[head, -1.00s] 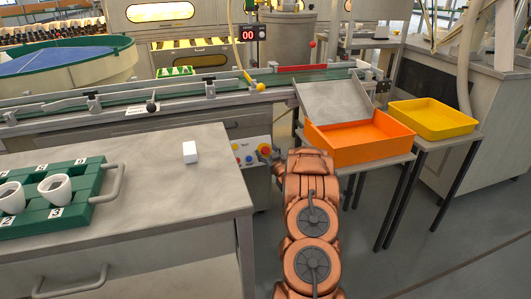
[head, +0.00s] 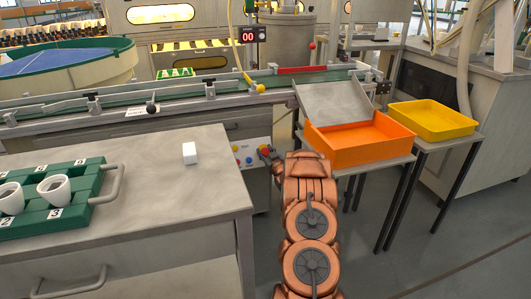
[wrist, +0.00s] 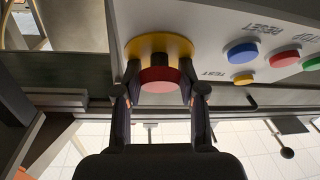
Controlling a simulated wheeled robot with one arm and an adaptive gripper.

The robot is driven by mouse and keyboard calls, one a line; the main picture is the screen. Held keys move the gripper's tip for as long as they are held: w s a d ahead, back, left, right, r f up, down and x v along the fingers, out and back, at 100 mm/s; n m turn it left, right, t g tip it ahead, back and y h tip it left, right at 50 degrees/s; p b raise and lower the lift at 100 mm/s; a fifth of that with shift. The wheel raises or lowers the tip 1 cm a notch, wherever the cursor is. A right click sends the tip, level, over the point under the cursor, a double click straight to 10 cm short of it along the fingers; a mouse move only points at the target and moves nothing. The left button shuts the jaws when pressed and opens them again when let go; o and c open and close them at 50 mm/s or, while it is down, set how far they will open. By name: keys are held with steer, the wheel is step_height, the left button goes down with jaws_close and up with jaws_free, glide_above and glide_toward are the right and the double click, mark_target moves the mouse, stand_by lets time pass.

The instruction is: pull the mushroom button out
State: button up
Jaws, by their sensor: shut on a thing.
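The red mushroom button (wrist: 160,80) shows in the wrist view on its round yellow base (wrist: 158,44), set on a pale control panel (wrist: 215,22). My gripper (wrist: 161,77) has a dark finger on either side of the red head and is shut on it. In the head view my gripper (head: 268,153) reaches the panel (head: 250,151) on the conveyor's side and hides the button.
Blue (wrist: 242,53), red (wrist: 284,58) and small yellow (wrist: 244,79) buttons sit beside the mushroom button. An orange tray (head: 360,142) stands right of my arm. A grey table (head: 150,200) with a white block (head: 189,152) is at left.

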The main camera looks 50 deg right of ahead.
jaws_close()
steer(key=shift+s+a+r+p, duration=0.25)
steer(key=shift+s+r+p, duration=0.15)
steer(key=shift+p, duration=0.3)
steer(key=shift+f, duration=0.2)
steer(key=o, duration=0.9)
jaws_free()
steer(key=shift+r, duration=0.1)
steer(key=shift+s, duration=0.15)
